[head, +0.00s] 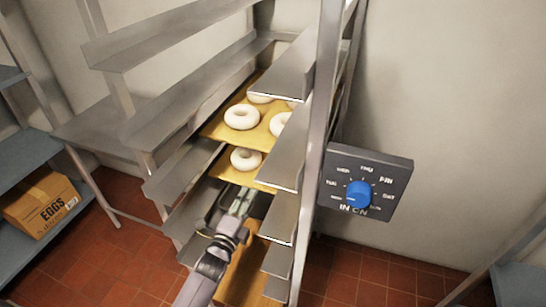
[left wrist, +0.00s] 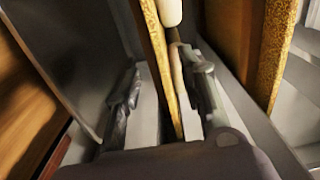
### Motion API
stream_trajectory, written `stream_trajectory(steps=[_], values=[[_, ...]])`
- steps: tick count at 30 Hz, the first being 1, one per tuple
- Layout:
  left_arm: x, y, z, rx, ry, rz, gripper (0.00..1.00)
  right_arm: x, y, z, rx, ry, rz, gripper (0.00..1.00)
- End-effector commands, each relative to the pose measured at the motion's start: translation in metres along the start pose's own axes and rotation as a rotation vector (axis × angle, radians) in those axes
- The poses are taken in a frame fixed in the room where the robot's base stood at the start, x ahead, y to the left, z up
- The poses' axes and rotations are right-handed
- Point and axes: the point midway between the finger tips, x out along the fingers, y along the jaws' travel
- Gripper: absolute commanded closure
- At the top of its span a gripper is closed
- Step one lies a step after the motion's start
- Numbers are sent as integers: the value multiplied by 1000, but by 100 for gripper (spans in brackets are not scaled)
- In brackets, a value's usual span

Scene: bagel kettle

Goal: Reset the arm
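My left gripper (head: 240,198) reaches into the metal rack from below, close to the front edge of a wooden board (head: 262,180) with a pale bagel (head: 246,159) on it. In the left wrist view, the fingers of my left gripper (left wrist: 158,65) stand apart on either side of a board's edge (left wrist: 155,50). The left finger is clear of the board. The right finger is very close to it, and I cannot tell whether they touch. Part of a pale bagel (left wrist: 170,11) shows at the top. My right gripper is not in view.
Metal shelf rails (head: 290,155) flank my left gripper closely. A higher board (head: 218,130) holds several bagels. A dial panel (head: 368,182) with a blue knob is on the rack's right. An eggs box (head: 40,203) sits on the left shelf. Red tiled floor (head: 110,255) shows below.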

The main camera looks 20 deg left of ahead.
Motion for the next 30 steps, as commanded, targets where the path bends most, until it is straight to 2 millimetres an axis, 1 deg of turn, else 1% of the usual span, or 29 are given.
stream_trajectory(steps=[4,7,11,14,17,21,24,30], values=[[-1,0,0,-11,-2,8,63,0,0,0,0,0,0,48],[-8,5,0,-71,-18,58,63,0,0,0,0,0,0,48],[-30,18,0,-255,-77,203,63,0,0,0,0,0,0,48],[-60,29,-4,-442,-152,346,63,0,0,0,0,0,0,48],[-95,38,-10,-624,-247,488,63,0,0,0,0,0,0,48],[-153,44,-23,-851,-403,671,63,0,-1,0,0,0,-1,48],[-187,44,-32,-963,-502,767,63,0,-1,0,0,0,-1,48],[-241,38,-43,-1102,-663,896,63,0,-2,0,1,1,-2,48]])
